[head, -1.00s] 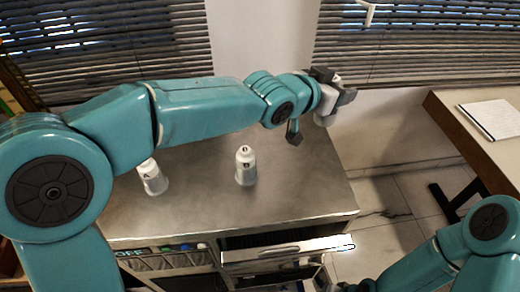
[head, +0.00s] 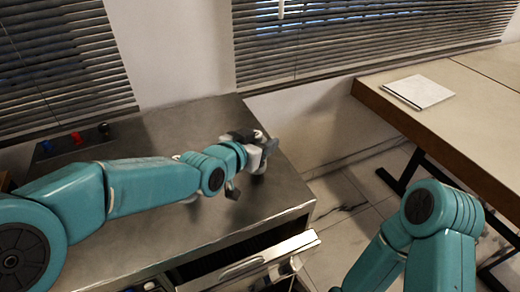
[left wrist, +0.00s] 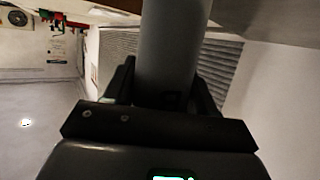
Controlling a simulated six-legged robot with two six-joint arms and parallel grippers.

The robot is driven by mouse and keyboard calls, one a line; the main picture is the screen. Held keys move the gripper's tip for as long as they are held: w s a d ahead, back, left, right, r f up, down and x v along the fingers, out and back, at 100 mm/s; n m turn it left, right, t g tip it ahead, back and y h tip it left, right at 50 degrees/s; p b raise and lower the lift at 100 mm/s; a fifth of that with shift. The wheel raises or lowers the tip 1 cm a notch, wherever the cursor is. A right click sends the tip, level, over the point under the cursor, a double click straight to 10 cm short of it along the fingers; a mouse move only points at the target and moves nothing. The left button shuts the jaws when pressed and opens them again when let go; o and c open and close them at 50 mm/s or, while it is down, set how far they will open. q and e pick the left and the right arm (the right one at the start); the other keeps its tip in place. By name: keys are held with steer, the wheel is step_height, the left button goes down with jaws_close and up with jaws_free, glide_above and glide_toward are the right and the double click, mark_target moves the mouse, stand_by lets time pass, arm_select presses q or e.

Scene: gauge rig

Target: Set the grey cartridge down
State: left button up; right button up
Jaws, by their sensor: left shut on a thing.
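My left gripper (head: 264,150) is over the right part of the grey metal worktop (head: 150,228), near its right edge. It is shut on the grey cartridge (left wrist: 172,45), which shows in the left wrist view as a smooth grey cylinder between the two dark fingers. In the head view the gripper hides most of the cartridge. I cannot tell whether its lower end touches the worktop. My right arm comes in at the lower right, but its gripper is outside the picture.
A white bottle (head: 189,199) is mostly hidden behind my left arm. Blue, red and black knobs (head: 76,137) stand at the back left. An open drawer (head: 250,264) juts out in front. A wooden table (head: 440,130) with a white pad (head: 419,91) stands right, across a floor gap.

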arm_select(q)
steer(key=shift+f, duration=1.05)
steer(key=shift+w+f, duration=0.1)
steer(key=shift+f, duration=0.05)
steer(key=o, duration=1.2)
steer(key=shift+r, duration=0.25)
steer(key=v, duration=1.2)
steer(key=shift+f, duration=0.15)
